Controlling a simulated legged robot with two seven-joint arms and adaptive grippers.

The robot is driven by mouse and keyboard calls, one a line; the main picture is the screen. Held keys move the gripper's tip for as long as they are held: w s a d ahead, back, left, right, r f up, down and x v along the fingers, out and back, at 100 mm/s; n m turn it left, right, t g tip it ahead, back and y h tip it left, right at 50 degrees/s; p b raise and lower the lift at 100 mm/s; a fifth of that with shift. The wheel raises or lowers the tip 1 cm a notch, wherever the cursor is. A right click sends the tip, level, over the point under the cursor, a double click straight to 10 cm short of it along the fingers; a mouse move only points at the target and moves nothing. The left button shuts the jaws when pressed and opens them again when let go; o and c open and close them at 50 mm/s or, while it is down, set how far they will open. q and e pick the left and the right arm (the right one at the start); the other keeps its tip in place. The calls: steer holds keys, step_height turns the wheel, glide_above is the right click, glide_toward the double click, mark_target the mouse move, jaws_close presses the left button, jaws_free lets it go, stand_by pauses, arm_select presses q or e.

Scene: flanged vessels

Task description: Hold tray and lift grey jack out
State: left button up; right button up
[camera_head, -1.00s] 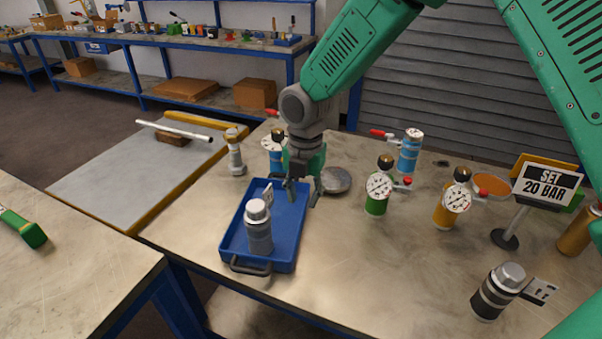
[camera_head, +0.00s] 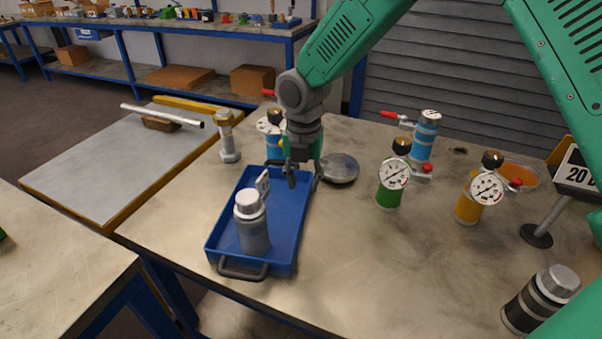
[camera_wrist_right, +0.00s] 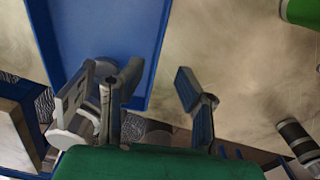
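The grey jack (camera_head: 252,228), a grey cylinder with a silver top and a small tag, stands upright in the blue tray (camera_head: 222,245). The tray lies on the workbench with a dark handle at its near end. My right gripper (camera_head: 304,178) is at the tray's far right corner, behind and right of the jack. In the wrist view my right gripper (camera_wrist_right: 158,82) is open and empty. One finger is over the tray (camera_wrist_right: 148,60) and the other is outside its rim. I cannot tell how far above the rim they are. My left gripper is not in view.
A green gauge jack (camera_head: 388,188), a yellow one (camera_head: 468,205) and a blue cylinder (camera_head: 425,138) stand to the right. A black-banded jack (camera_head: 540,300) is at lower right. A bolt (camera_head: 227,140) stands behind the tray.

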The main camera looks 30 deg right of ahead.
mark_target(303, 210)
step_height(303, 210, down, 11)
steer(key=shift+f+b, duration=0.2)
steer(key=shift+b, duration=0.3)
jaws_close()
stand_by(0.7)
